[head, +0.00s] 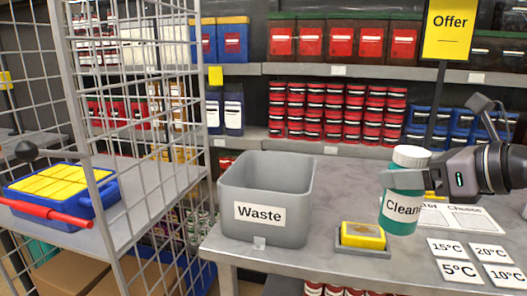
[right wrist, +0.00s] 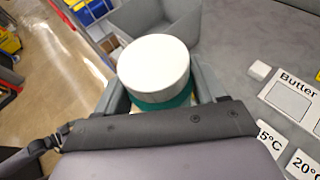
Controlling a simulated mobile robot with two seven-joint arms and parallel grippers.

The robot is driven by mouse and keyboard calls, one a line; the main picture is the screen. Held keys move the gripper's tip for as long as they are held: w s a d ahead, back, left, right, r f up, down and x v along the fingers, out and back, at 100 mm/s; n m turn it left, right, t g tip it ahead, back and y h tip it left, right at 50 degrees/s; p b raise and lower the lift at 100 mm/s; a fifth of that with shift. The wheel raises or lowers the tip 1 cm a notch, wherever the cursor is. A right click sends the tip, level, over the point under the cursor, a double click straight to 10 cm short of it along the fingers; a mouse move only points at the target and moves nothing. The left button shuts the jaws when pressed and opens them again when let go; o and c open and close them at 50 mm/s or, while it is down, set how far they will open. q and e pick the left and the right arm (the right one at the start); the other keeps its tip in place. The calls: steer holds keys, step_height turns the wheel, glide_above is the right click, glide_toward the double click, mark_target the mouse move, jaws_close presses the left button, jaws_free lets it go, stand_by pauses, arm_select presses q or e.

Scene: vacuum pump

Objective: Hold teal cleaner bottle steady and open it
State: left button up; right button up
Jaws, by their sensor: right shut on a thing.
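The teal cleaner bottle (head: 400,212) stands upright on the grey table, with a white cap (head: 411,156) on top and a white label reading "Clean". My right gripper (head: 404,178) comes in from the right and is shut on the bottle's upper body, below the cap. In the right wrist view the white cap (right wrist: 154,62) sits on the bottle's teal neck (right wrist: 165,103) between the two fingers. The lower bottle is hidden there by the gripper body. My left gripper is in neither view.
A grey bin labelled "Waste" (head: 262,170) stands left of the bottle. A yellow sponge on a grey holder (head: 362,251) lies just left of the bottle's base. Temperature cards (head: 459,272) lie at the front right. A wire cage (head: 120,110) stands at left.

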mark_target(393, 232)
steer(key=s+f, duration=0.1)
steer(key=f, duration=0.2)
steer(key=s+a+f+n+g+y, duration=0.1)
steer(key=f, duration=0.2)
steer(key=s+a+f+n+g+y+p, duration=0.1)
steer(key=f, duration=0.2)
steer(key=shift+s+a+f, duration=0.1)
steer(key=shift+a, duration=0.05)
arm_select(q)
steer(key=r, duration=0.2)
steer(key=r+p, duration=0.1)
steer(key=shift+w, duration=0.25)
arm_select(e)
steer(key=s+f+n+y, duration=0.1)
steer(key=s+f, duration=0.5)
steer(key=f, duration=0.3)
steer(key=shift+s+n+g, duration=0.3)
steer(key=shift+g, duration=0.1)
steer(key=shift+f, duration=0.1)
